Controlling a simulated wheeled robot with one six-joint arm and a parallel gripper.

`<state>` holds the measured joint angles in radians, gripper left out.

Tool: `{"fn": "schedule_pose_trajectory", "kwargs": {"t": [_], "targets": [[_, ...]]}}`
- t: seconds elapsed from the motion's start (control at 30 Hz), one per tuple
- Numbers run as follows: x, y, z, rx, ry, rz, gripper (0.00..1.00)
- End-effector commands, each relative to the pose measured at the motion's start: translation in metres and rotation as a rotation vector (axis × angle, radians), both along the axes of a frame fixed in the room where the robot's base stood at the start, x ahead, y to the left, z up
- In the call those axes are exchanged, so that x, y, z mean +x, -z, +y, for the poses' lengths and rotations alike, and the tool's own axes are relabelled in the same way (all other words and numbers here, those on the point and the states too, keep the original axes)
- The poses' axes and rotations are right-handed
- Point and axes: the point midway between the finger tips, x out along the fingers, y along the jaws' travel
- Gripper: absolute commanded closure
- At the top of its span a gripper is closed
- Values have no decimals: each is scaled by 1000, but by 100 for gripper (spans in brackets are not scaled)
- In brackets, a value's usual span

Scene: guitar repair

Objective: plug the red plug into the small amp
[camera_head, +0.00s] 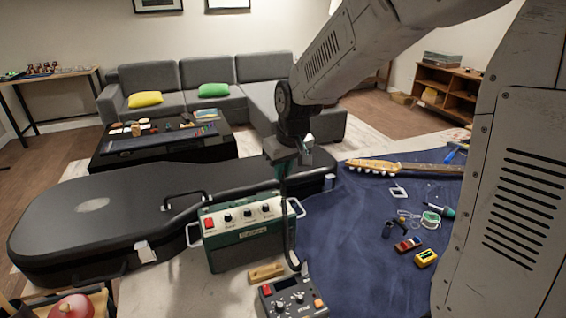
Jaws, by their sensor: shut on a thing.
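The small amp (236,252) is a green box with a light control panel of dark knobs and white side handles. It stands upright in front of the guitar case. My gripper (286,170) is above the amp's back right corner, apart from it, and is shut on the upper end of a black cable (288,222). The cable hangs down past the amp's right side toward a dark pedal unit (292,299). The plug at the held end is too small and dark to make out; no red shows on it. A red spot is on the left of the amp's panel.
A large black guitar case (60,225) lies behind and left of the amp. A wooden block (266,273) is in front of it. A blue cloth (345,235) at right holds a guitar neck (400,168), a yellow box (426,258) and small tools.

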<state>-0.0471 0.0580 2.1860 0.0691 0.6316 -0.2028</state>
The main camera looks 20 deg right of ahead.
Motion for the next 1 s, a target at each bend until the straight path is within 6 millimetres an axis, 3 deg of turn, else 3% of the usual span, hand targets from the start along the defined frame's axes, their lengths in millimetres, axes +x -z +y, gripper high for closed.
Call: {"fn": "schedule_pose_trajectory", "kwargs": {"t": [0.43,1.0], "targets": [[0,39,-2,0,4,1,100],[0,45,-3,0,3,-1,100]]}}
